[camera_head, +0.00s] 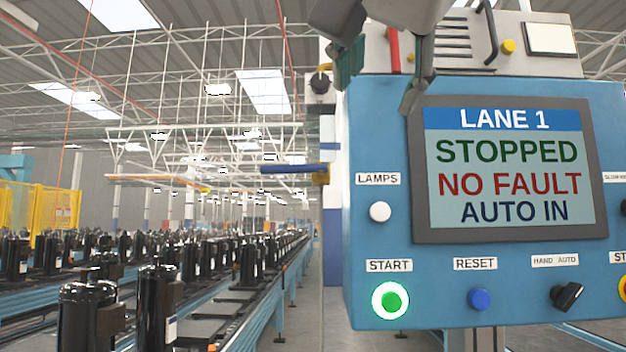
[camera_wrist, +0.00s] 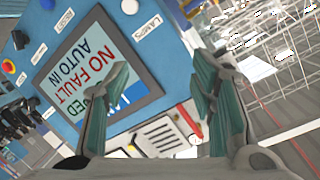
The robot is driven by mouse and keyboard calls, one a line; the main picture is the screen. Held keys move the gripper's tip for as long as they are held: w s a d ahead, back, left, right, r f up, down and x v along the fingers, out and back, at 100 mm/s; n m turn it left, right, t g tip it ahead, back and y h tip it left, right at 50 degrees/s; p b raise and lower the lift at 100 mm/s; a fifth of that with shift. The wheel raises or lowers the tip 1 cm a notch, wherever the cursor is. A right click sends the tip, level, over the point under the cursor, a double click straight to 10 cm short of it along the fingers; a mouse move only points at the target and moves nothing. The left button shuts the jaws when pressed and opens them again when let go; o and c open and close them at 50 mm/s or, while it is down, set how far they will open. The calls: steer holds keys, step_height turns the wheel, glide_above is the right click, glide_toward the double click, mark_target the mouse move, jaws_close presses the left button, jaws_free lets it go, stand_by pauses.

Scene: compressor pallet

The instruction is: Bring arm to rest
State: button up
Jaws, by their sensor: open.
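My gripper (camera_head: 384,78) hangs at the top middle of the head view, in front of the top left part of the blue control panel (camera_head: 378,240). In the wrist view my gripper (camera_wrist: 160,78) shows two green-padded fingers spread wide apart with nothing between them. The panel's screen (camera_head: 515,168) reads LANE 1, STOPPED, NO FAULT, AUTO IN. In the wrist view the screen (camera_wrist: 88,68) appears turned over and partly behind the left finger. The rest of my arm is mostly out of the picture.
The green START button (camera_head: 390,300) is lit. A blue RESET button (camera_head: 479,299), a white LAMPS button (camera_head: 380,212) and a black HAND/AUTO knob (camera_head: 568,296) are on the panel. Black compressors (camera_head: 157,305) line conveyors at left. A blue bar (camera_head: 293,168) juts left from the panel side.

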steer(key=w+d+f+n+g, duration=0.1)
steer(key=d+f+g, duration=0.15)
steer(key=f, duration=0.45)
steer(key=w+d+f+n+g, duration=0.1)
steer(key=d+f, duration=0.3)
steer(key=f, duration=0.3)
steer(key=s+d+f+n+g, duration=0.2)
steer(key=s+f, duration=0.1)
steer(key=f, duration=0.8)
steer(key=s+d+f+n+g+y, duration=0.1)
steer(key=s+d+f+n+g, duration=0.1)
steer(key=f, duration=0.9)
steer(key=s+d+f+n+g, duration=0.2)
steer(key=s+f, duration=0.3)
steer(key=f, duration=0.6)
steer(key=shift+g, duration=0.75)
steer(key=shift+s, duration=0.1)
